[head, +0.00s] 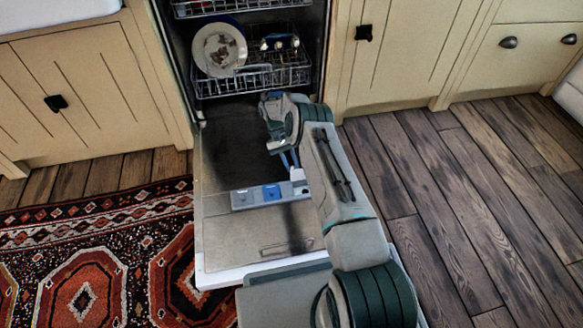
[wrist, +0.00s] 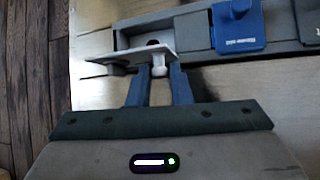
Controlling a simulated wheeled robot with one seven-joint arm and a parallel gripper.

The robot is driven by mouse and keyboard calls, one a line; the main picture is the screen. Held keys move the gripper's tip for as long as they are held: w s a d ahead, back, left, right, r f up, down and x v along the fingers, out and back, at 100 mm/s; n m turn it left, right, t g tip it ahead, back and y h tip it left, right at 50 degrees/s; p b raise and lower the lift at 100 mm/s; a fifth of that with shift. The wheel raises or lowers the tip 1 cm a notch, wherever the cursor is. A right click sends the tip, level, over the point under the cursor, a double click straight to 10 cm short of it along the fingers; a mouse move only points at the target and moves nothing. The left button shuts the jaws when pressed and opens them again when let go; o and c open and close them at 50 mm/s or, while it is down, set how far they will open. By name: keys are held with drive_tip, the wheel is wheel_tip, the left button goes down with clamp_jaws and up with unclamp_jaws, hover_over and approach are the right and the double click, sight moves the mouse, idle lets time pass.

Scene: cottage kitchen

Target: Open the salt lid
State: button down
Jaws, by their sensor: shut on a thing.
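The dispenser strip (head: 243,199) lies on the inner face of the lowered dishwasher door. In the wrist view, a pale grey lid (wrist: 125,57) stands tilted up from the strip, with a recess (wrist: 128,38) and a dark hole visible behind it. My gripper (wrist: 158,76) is shut on the lid's small knob (wrist: 158,69), one blue finger on each side. A blue lid (wrist: 238,22), with lettering that seems to read "Rinse aid", lies flat to the right. In the head view, my gripper (head: 291,163) reaches down at the strip's right end, and my arm hides part of it.
The open dishwasher door (head: 225,240) lies low over the floor. A rack (head: 255,80) with a plate (head: 219,50) stands inside the machine behind. Cabinets flank it. A patterned rug (head: 100,260) lies left, and bare wooden floor (head: 470,200) is right.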

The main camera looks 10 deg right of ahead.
drive_tip(key=shift+w+f+g, duration=0.1)
drive_tip(key=shift+w+g, duration=0.05)
drive_tip(key=shift+g, duration=0.15)
idle(0.4)
drive_tip(key=c, duration=1.3)
unclamp_jaws()
drive_tip(key=shift+r, duration=0.4)
drive_tip(key=shift+s+d+r+p, duration=1)
drive_tip(key=shift+d+r+p, duration=0.35)
drive_tip(key=shift+d+r, duration=0.35)
drive_tip(key=shift+s+d+r+p, duration=0.95)
drive_tip(key=shift+d+r+p, duration=0.4)
drive_tip(key=shift+d+r, duration=0.35)
drive_tip(key=shift+s+d+r+p, duration=1)
drive_tip(key=shift+d+r+p, duration=0.35)
drive_tip(key=shift+d+r, duration=0.35)
